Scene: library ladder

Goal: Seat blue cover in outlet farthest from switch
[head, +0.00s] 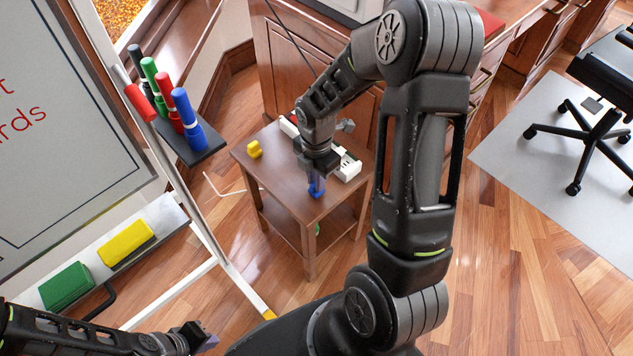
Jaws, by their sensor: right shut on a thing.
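A small wooden table (285,195) stands in the middle of the head view. My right gripper (317,180) is over the table, pointing down, shut on the blue cover (316,191). The blue cover is near the table's front edge; I cannot tell whether it touches the top. A white power strip (347,168) lies behind the gripper, with a red part, perhaps its switch (293,118), at the far left end. My arm hides the strip's middle and most outlets. A yellow cover (254,149) sits at the table's left. My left gripper (204,339) is at the bottom edge, away from the table; its jaws are unclear.
A whiteboard (60,110) on a white stand is at the left, with a marker holder (200,148) and a tray with green (66,287) and yellow (126,243) erasers. A wooden desk (280,60) is behind the table. An office chair (595,120) is at the right.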

